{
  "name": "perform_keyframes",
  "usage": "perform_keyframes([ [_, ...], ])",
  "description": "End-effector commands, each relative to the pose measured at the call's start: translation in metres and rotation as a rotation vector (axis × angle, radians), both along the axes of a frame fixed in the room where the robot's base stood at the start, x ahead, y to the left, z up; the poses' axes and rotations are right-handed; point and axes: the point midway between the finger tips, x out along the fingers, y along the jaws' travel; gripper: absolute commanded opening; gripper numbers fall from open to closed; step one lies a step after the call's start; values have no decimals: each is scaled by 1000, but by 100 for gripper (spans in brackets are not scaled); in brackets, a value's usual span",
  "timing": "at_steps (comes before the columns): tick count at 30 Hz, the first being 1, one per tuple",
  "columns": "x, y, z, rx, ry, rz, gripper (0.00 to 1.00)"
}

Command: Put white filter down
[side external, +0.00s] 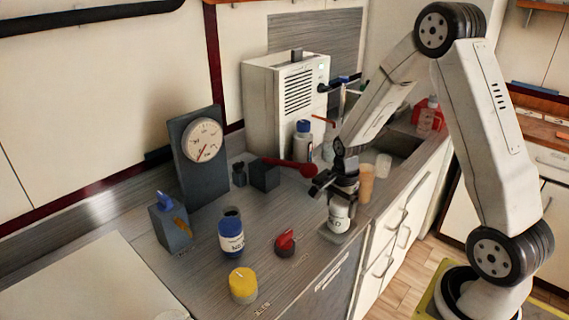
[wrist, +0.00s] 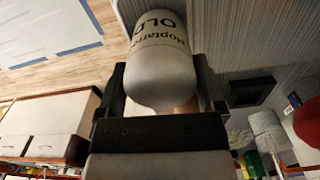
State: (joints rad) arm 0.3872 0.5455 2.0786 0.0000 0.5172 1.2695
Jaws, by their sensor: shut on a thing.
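The white filter (side external: 339,217) is a white cylinder with dark lettering that includes "OLD". It is upright at the counter's front edge, on or just above a small grey square plate (side external: 333,237); I cannot tell whether it touches. My gripper (side external: 341,190) comes from above and is shut on the filter's upper part. In the wrist view the filter (wrist: 152,60) sits between the two dark fingers of my gripper (wrist: 160,85), with its lettering facing the camera.
A red knob (side external: 286,241), a blue-lidded jar (side external: 231,236) and a yellow-topped cylinder (side external: 242,285) stand left of the filter. A red-handled lever (side external: 290,166) and a tan cup (side external: 366,183) are close behind. A gauge (side external: 202,141) stands further back.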

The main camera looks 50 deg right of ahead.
Motion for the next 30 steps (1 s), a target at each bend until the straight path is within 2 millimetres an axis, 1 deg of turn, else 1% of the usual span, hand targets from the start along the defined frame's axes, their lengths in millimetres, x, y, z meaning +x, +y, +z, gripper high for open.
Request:
perform_keyframes([
  [6,0,0,-3,0,-1,0,26],
  [7,0,0,-3,0,0,0,97],
  [8,0,0,-3,0,0,0,100],
  [20,0,0,0,0,-1,0,100],
  [26,0,0,14,-1,-2,0,100],
  [30,0,0,30,-1,-3,0,100],
])
